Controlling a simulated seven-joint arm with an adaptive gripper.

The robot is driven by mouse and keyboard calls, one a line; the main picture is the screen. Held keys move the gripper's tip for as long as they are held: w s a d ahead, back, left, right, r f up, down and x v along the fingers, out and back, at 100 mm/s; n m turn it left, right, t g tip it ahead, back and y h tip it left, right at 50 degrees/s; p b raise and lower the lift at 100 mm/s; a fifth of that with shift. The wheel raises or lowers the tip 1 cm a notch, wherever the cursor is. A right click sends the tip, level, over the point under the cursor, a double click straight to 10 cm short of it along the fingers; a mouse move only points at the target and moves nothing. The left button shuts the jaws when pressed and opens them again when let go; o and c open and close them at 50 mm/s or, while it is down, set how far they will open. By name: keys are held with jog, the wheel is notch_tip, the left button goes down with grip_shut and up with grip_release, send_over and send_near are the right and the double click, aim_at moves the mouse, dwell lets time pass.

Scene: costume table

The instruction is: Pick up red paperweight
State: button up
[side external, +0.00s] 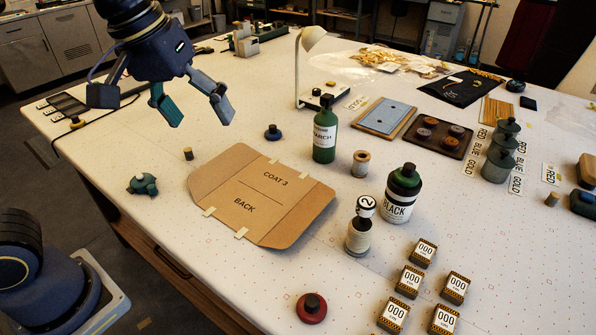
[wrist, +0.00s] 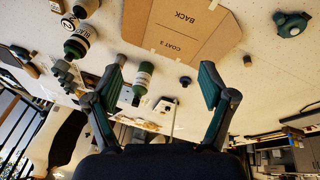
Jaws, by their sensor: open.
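The red paperweight (side external: 311,307), a round red disc with a dark knob on top, stands on the table near the front edge of the side external view. I cannot make it out in the wrist view. My gripper (side external: 190,110) is open and empty, high above the left part of the table, far up and to the left of the red paperweight. In the wrist view my gripper (wrist: 164,85) shows its two fingers spread wide apart with nothing held between them.
A cardboard pattern (side external: 262,193) lies mid-table. Several small numbered boxes (side external: 409,281) are right of the paperweight. A blue paperweight (side external: 272,133) and green turtle-like item (side external: 143,184) stand farther left.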

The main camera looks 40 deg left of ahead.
jog(key=w+d+f+m+g, duration=0.1)
jog(key=w+d+f+g, duration=0.15)
jog(key=d, duration=0.85)
jog(key=m+g+y, duration=0.1)
jog(key=m, duration=0.2)
send_over(313, 301)
notch_tip(313, 301, down, 9)
notch_tip(313, 301, down, 9)
jog(key=shift+s+a+f, duration=0.1)
jog(key=shift+a+f, duration=0.05)
jog(key=shift+f, duration=0.05)
notch_tip(313, 301, down, 6)
jog(key=shift+r, duration=0.1)
jog(key=c, duration=1.5)
jog(key=shift+r, duration=0.1)
